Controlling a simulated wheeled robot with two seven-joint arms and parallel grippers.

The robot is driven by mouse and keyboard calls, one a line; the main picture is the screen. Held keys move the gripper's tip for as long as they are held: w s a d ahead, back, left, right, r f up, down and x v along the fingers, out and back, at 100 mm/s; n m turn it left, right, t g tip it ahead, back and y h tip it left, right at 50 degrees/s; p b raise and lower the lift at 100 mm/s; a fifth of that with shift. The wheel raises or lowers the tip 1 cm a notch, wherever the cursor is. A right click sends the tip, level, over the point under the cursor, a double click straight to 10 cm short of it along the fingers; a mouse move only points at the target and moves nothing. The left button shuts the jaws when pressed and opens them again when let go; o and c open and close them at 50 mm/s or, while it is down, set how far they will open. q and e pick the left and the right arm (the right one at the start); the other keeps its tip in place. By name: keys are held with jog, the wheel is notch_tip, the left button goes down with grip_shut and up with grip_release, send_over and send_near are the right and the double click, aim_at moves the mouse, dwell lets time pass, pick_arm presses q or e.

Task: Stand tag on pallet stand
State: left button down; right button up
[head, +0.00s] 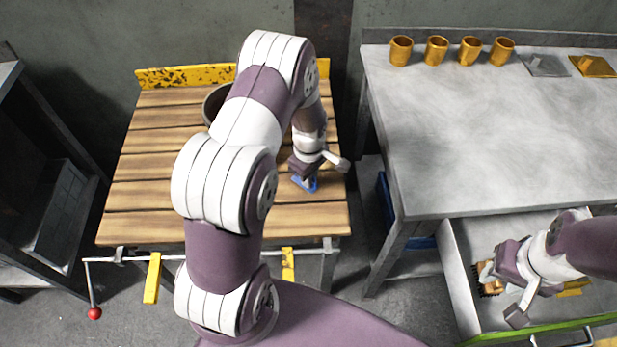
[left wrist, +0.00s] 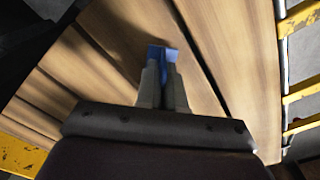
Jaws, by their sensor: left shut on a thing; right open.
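A blue tag (head: 306,184) is at the right part of the wooden-slatted pallet stand (head: 150,170). My left gripper (head: 304,179) is shut on the tag, just over the slats. In the left wrist view the tag (left wrist: 163,55) shows between the fingertips (left wrist: 163,75), close to the wood (left wrist: 100,60). I cannot tell whether it touches the slats. My right gripper (head: 500,295) is open, at the open drawer under the grey bench, beside a brush-like thing (head: 488,280).
A round dark container (head: 214,100) stands on the pallet stand, partly behind my left arm. A yellow, worn rail (head: 185,76) edges its back. The grey bench (head: 480,140) at right carries several brass cups (head: 436,50) along its back. The drawer (head: 458,275) is open.

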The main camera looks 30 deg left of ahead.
pick_arm(q)
jog(key=shift+f, duration=0.45)
jog(key=shift+f, duration=0.1)
jog(key=c, duration=1.3)
grip_release()
jog(key=shift+o, duration=0.2)
